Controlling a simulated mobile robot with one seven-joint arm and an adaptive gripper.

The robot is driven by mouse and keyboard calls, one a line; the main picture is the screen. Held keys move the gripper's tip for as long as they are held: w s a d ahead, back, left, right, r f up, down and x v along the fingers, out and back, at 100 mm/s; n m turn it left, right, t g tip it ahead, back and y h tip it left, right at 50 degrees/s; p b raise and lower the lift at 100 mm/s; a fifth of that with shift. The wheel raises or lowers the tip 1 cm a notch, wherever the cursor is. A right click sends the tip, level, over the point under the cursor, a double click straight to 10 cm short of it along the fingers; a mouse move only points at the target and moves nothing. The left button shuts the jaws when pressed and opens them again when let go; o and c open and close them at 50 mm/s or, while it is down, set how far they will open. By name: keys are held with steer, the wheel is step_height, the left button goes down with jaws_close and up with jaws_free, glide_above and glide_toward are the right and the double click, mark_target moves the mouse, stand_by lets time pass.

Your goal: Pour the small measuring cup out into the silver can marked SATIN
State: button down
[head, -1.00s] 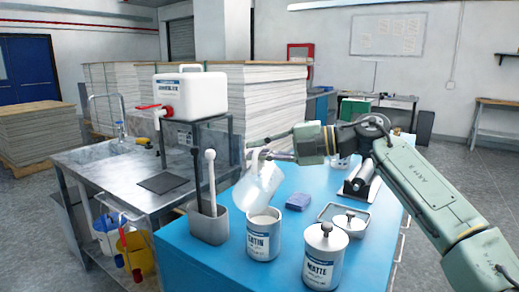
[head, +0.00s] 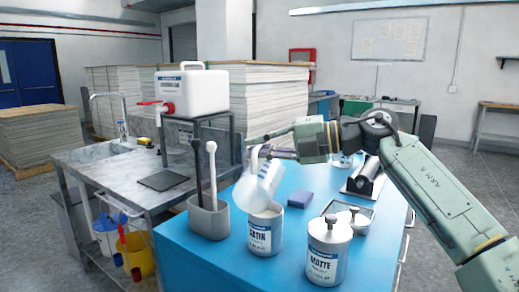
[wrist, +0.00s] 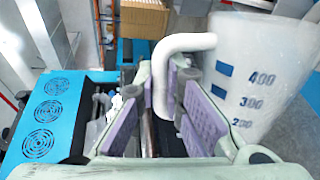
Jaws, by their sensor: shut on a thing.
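A translucent measuring cup (head: 258,187) hangs tilted from my gripper (head: 270,153), its lower end just above and overlapping the can mouth in the head view. The wrist view shows the cup (wrist: 250,85) with blue marks for 200, 300 and 400. Its white handle (wrist: 163,75) is between the purple pads of my gripper (wrist: 158,112), which is shut on it. The silver can marked SATIN (head: 264,236) stands upright and open on the blue worktop; the cup hides part of its opening. I cannot make out a stream or the liquid level.
A lidded can marked MATTE (head: 327,255) stands close to the right. A grey holder (head: 208,218) with upright tools is at the left. A white jug (head: 192,92) sits on a stand.

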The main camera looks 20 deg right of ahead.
mark_target(255, 167)
steer(key=shift+s+a+f+n+b, duration=0.3)
steer(key=shift+s+b, duration=0.1)
steer(key=shift+b, duration=0.35)
steer(key=shift+s, duration=0.1)
stand_by(0.5)
steer(key=shift+s+a+f+b, duration=0.15)
steer(key=shift+f+b, duration=0.1)
steer(key=shift+b, duration=0.2)
steer(key=shift+s+a+f+n+t+b, duration=0.15)
steer(key=shift+s+f+n+t+b, duration=0.2)
steer(key=shift+n+b, duration=0.35)
steer(key=shift+s+a+f+b, duration=0.15)
steer(key=shift+f+b, duration=0.05)
steer(key=shift+b, duration=0.4)
steer(key=shift+s+a+f+n+b, duration=0.25)
steer(key=shift+s+f+n+b, duration=0.2)
steer(key=shift+b, duration=0.55)
steer(key=shift+s+a+n, duration=0.1)
steer(key=shift+n, duration=0.15)
